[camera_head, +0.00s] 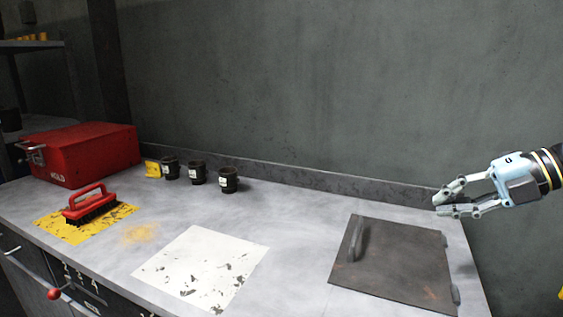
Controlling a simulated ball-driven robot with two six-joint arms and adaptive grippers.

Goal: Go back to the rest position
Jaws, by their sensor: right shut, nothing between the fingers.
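My right gripper (438,204) comes in from the right edge, above the back right corner of the workbench (300,222). Its fingers are together at the tips with nothing between them. It looks apart from the dark metal plate with a handle (395,265) on the bench below. My left gripper is out of view.
A red box (85,152) stands at the back left. A red-handled brush (90,204) sits on a worn yellow patch (60,225). Three dark cups (197,173) stand near the back wall. A worn white patch (200,265) lies at front middle.

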